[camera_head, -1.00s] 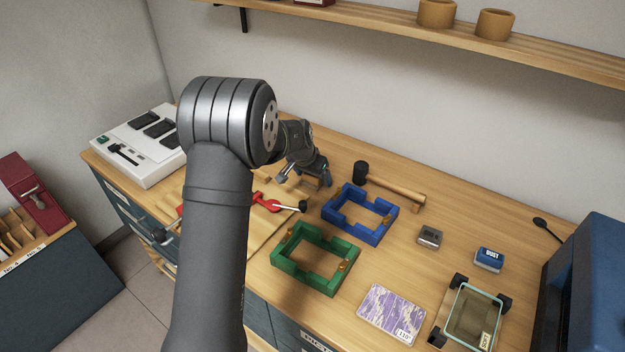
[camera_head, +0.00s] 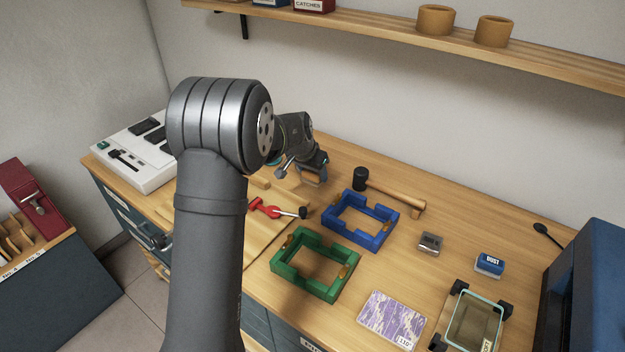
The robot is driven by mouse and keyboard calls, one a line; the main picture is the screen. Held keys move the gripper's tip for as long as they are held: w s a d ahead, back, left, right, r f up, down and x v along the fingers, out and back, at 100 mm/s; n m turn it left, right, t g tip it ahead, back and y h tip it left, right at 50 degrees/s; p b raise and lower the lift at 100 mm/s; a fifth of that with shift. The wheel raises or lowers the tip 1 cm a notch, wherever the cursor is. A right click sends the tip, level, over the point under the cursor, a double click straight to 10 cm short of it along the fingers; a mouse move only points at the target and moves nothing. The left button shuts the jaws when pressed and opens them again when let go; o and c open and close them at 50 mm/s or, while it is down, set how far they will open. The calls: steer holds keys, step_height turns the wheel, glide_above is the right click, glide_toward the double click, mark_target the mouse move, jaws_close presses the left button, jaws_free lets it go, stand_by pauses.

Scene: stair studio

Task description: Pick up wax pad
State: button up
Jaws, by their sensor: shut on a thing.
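My gripper (camera_head: 309,177) is at the far side of the wooden workbench, left of the black-headed mallet. It is shut on a small tan piece, which I take to be the wax pad (camera_head: 311,179). Only a little of this piece shows between the fingers, and the rest is hidden. The gripper and the piece seem to be a little above the bench top.
A mallet (camera_head: 395,192), a blue frame (camera_head: 352,237) and a green frame (camera_head: 298,284) lie nearby. A red clamp (camera_head: 266,209) is left of them. A purple patterned pad (camera_head: 391,317), a grey block (camera_head: 430,243) and a blue DUST block (camera_head: 489,264) lie right. A shelf (camera_head: 400,31) hangs above.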

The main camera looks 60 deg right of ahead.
steer(key=s+a+r, duration=0.1)
steer(key=s+r, duration=0.6)
steer(key=s, duration=0.4)
steer(key=shift+s+a+r, duration=0.15)
steer(key=shift+s+a, duration=0.1)
steer(key=shift+s, duration=0.05)
